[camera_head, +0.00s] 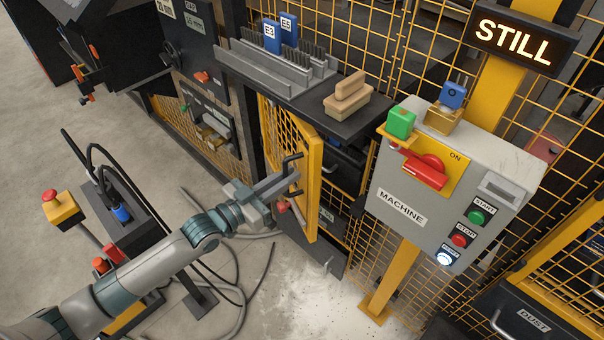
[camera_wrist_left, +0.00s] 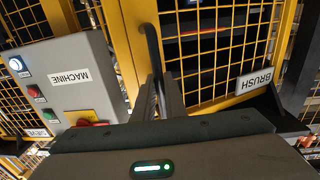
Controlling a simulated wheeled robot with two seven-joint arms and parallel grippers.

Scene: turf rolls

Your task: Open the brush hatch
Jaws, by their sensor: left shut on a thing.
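The brush hatch (camera_head: 314,190) is a yellow-framed mesh door below the brush shelf in the head view. It stands at an angle to the fence, partly open, with a dark gap to its right. Its black bar handle (camera_head: 291,160) is on the outer face. My left gripper (camera_head: 287,183) is at the handle, shut on it. In the left wrist view, the gripper fingers (camera_wrist_left: 161,98) close around the lower end of the handle (camera_wrist_left: 152,48). An upside-down BRUSH label (camera_wrist_left: 254,80) shows there on the hatch. My right gripper is out of view.
A grey machine box (camera_head: 450,175) with a red switch and buttons stands right of the hatch. A shelf above holds a wooden brush (camera_head: 348,97) and grey bristle strips (camera_head: 280,68). Floor in front of the hatch is mostly clear.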

